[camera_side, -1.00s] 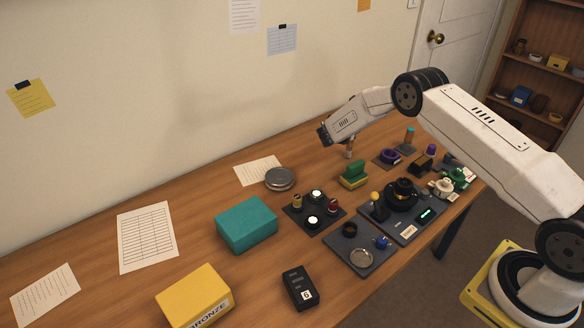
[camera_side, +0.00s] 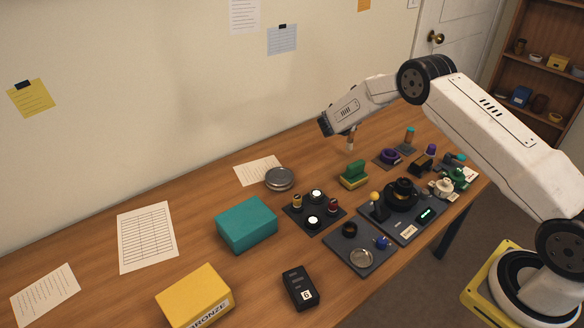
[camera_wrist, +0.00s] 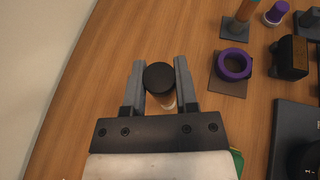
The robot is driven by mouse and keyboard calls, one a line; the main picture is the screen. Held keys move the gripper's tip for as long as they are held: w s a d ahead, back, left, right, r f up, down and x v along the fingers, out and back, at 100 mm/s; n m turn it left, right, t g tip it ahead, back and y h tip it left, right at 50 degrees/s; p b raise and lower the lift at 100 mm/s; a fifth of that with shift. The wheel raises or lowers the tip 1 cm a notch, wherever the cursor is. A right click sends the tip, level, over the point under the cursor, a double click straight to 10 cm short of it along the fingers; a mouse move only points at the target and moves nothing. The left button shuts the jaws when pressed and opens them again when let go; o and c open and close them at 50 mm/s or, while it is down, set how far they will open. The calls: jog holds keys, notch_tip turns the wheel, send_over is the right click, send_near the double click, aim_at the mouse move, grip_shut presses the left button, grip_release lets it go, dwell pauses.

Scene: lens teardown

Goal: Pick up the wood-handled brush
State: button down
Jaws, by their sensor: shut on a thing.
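The brush (camera_side: 351,138) hangs upright under my gripper in the side view, its brown handle just showing below the jaws. In the wrist view the brush (camera_wrist: 160,79) stands between the two fingers as a round black end with a wood-coloured part below it. My gripper (camera_wrist: 160,76) is shut on it, with one grey finger on each side. In the side view its lower end appears a little above the wooden table. The jaws are small there, and part of the brush is hidden by my wrist.
A purple ring (camera_wrist: 234,64) sits on a dark pad to the right. A green-and-yellow sponge-like block (camera_side: 354,175) lies nearby. Dark trays (camera_side: 360,257) with parts stand nearer the front. The teal box (camera_side: 246,224) is to the left.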

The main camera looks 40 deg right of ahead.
jog(key=s+a+r, duration=0.2)
jog(key=s+r, duration=0.3)
jog(key=s, duration=0.1)
jog(key=s+a+r, duration=0.2)
jog(key=s+r, duration=0.2)
jog(key=s, duration=0.3)
jog(key=shift+s+a+r, duration=0.15)
jog(key=shift+a+r, duration=0.1)
jog(key=shift+r, duration=0.15)
jog(key=shift+a, duration=0.1)
dwell(0.4)
